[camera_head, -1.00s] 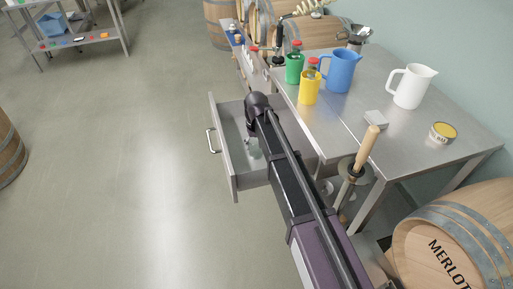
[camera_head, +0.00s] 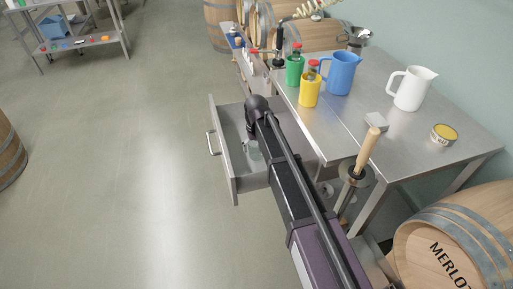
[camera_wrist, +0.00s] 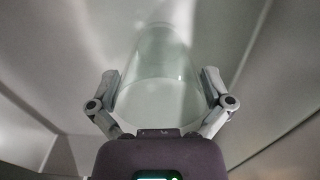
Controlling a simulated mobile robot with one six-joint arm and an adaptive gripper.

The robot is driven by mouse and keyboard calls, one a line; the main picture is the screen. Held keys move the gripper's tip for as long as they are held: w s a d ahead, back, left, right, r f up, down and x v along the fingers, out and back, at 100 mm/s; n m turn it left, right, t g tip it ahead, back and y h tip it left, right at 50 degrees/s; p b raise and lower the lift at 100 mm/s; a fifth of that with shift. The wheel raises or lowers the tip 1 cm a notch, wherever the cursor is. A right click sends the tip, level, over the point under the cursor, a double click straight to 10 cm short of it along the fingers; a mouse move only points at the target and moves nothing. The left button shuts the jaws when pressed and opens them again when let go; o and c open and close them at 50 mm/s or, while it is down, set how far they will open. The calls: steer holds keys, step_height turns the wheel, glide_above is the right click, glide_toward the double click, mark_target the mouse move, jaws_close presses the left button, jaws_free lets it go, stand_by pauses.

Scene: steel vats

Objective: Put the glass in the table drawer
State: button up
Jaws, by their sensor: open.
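The clear glass (camera_head: 253,152) shows beside my arm in the head view, inside the open table drawer (camera_head: 223,160). In the wrist view the glass (camera_wrist: 158,60) lies between the two fingers of my gripper (camera_wrist: 160,78). The fingers are spread, with a finger on each side of the glass. I cannot tell whether either finger touches it. Grey metal drawer surfaces surround it in the wrist view. In the head view my arm hides the gripper and part of the drawer.
The floor left of the drawer is clear.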

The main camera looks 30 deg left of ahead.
steer(key=shift+r, duration=0.2)
step_height(320, 180, up, 12)
steer(key=p, duration=1.2)
stand_by(0.4)
steer(key=shift+r+p, duration=0.1)
steer(key=shift+p, duration=0.2)
